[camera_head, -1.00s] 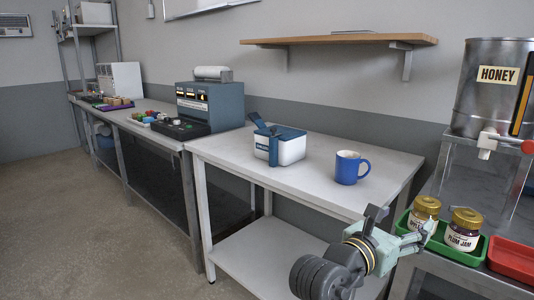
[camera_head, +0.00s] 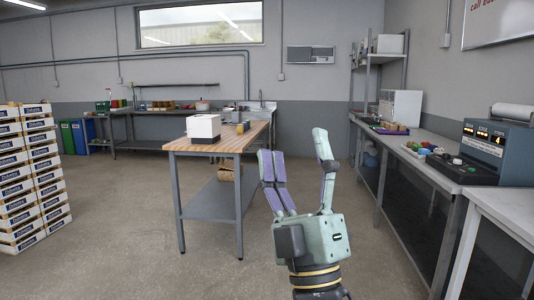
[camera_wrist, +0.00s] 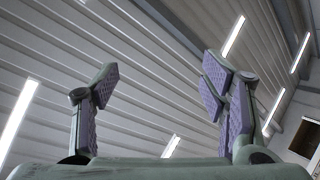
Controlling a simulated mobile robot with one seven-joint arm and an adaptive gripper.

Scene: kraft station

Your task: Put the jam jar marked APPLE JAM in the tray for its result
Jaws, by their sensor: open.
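My gripper (camera_head: 298,165) is raised in the middle of the head view, fingers spread and pointing up. It is open and empty. In the wrist view the open fingers (camera_wrist: 160,90) stand against the ceiling with nothing between them. No jar marked APPLE JAM is in view now, and no result tray can be made out. The device with lit displays (camera_head: 485,143) stands on the bench at right.
A wooden-topped table (camera_head: 225,140) with a white box-like machine (camera_head: 203,128) stands ahead left. Stacked crates (camera_head: 38,172) are at far left. A long bench (camera_head: 425,165) runs along the right, with small coloured items (camera_head: 425,149). The floor between is clear.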

